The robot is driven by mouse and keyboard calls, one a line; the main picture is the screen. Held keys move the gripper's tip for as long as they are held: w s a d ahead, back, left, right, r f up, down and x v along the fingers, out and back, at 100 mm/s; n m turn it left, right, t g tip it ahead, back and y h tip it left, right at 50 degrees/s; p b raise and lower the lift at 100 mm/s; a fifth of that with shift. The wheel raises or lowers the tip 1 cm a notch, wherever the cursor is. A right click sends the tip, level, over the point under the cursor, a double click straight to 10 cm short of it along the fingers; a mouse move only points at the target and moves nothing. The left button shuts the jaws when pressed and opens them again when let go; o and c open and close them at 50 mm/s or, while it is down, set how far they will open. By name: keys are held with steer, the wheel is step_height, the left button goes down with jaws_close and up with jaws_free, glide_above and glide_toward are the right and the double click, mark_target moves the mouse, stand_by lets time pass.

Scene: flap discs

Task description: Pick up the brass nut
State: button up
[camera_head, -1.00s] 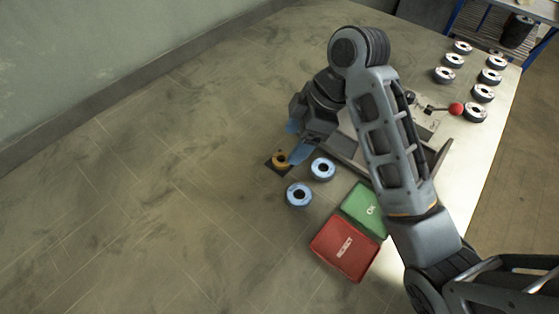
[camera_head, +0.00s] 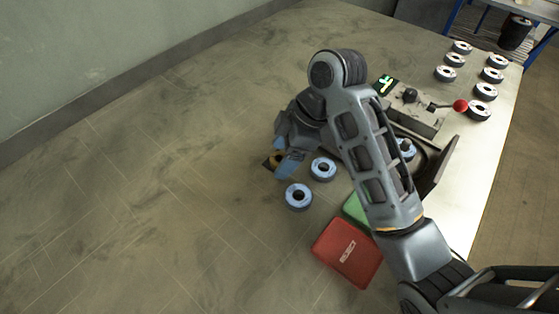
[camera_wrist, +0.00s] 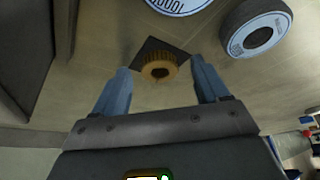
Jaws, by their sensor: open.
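The brass nut (camera_wrist: 159,69) is a golden ring with a ridged rim, lying on a dark square pad (camera_wrist: 153,48). In the wrist view it sits between the two finger lines and just beyond the fingertips. In the head view my gripper covers most of the nut, and only a bit of the dark pad (camera_head: 267,163) shows beside the fingers. My gripper (camera_wrist: 162,75) is open, with blue fingers to the left and right of the nut and apart from it. It also shows in the head view (camera_head: 281,160).
Two flap discs (camera_head: 323,169) (camera_head: 298,196) lie close to the nut. A red bin (camera_head: 347,252) and a partly hidden green bin (camera_head: 357,211) stand nearer. A grey device with a red-knobbed lever (camera_head: 460,106) and several more discs (camera_head: 445,73) are to the right.

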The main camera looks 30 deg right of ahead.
steer(key=c, duration=1.2)
steer(key=shift+r, duration=0.15)
